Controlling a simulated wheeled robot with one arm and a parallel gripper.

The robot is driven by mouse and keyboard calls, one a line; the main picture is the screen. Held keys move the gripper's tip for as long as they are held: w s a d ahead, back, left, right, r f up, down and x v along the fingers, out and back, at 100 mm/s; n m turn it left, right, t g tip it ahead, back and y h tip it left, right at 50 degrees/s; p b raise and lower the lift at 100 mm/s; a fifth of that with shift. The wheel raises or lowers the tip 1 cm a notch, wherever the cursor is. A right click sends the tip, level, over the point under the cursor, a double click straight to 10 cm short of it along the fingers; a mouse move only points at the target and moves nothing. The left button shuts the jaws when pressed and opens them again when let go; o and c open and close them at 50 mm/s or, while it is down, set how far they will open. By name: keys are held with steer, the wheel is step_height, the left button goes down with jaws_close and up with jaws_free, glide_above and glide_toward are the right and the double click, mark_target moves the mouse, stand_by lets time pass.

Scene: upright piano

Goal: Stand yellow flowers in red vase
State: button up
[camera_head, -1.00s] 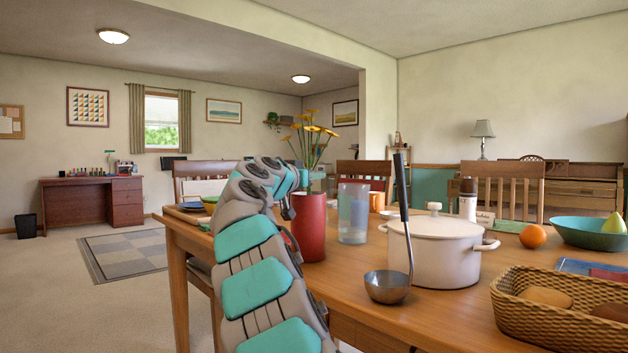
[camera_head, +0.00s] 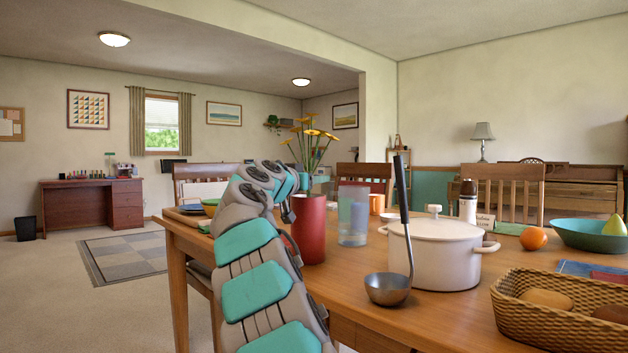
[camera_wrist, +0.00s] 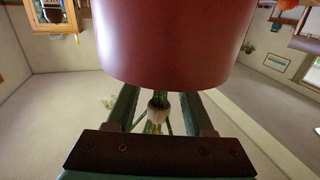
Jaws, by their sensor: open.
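The red vase (camera_head: 310,229) stands upright on the wooden table, near its left part. The yellow flowers (camera_head: 312,133) rise above the vase's mouth in the head view, heads up. In the wrist view the picture is upside down, and the vase (camera_wrist: 180,40) fills the upper middle. Green stems with a pale band (camera_wrist: 158,112) show past its rim, between my fingers; their lower ends are hidden by the vase. My gripper (camera_wrist: 163,102) is open around the stems, close to the rim. In the head view my arm covers part of the vase's left side, and the fingers are not clear.
A clear bluish tumbler (camera_head: 353,215) stands just right of the vase. A white pot (camera_head: 434,255) and a ladle (camera_head: 388,288) are farther right, with a wicker basket (camera_head: 570,325) at the front right. An orange cup (camera_head: 377,203) is behind. The table's front left is clear.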

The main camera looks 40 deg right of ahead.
steer(key=b+v, duration=0.1)
steer(key=v, duration=1.1)
stand_by(0.4)
steer(key=shift+s, duration=0.1)
